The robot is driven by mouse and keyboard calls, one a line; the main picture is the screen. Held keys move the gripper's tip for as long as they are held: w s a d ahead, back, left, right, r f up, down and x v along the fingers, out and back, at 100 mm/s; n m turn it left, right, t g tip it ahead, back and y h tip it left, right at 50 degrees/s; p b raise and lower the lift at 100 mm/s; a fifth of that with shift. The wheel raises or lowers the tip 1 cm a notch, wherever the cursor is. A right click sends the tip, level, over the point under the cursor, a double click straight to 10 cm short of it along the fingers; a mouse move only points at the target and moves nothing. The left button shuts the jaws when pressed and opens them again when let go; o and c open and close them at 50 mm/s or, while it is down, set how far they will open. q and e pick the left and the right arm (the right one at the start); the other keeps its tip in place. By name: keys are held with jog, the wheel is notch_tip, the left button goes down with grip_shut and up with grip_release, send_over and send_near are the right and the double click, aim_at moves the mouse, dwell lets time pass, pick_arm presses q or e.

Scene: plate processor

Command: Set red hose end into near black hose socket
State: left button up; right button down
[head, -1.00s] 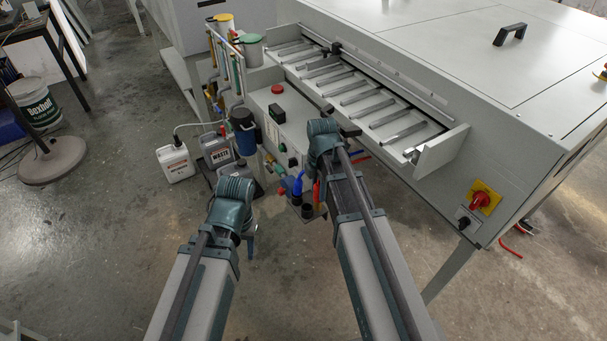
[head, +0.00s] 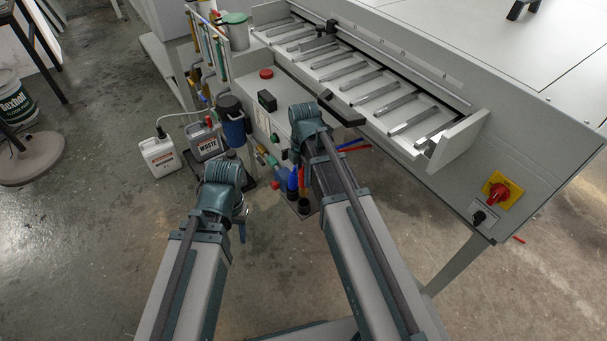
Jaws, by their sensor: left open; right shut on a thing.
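The red hose end (head: 301,178) shows as a short upright red piece just left of my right arm, above the black sockets. The near black hose socket (head: 304,208) is a dark round opening on a small grey plate by the machine's lower front. I cannot see any contact between red end and socket. My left gripper (head: 241,228) is open and empty, left of the sockets, pointing down.
A waste canister (head: 207,143), a white canister (head: 159,156) and a blue-black filter housing (head: 233,120) stand left of the sockets.

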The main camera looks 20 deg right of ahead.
aim_at(304, 192)
jog(key=shift+f+b, duration=1.75)
jog(key=shift+f, duration=0.1)
jog(key=shift+f, duration=0.3)
jog(key=shift+b, duration=0.35)
jog(key=shift+f+b, duration=0.7)
jog(key=shift+f, duration=0.05)
jog(key=shift+f, duration=0.2)
jog(key=shift+f+b, duration=1.05)
jog(key=shift+b, duration=0.2)
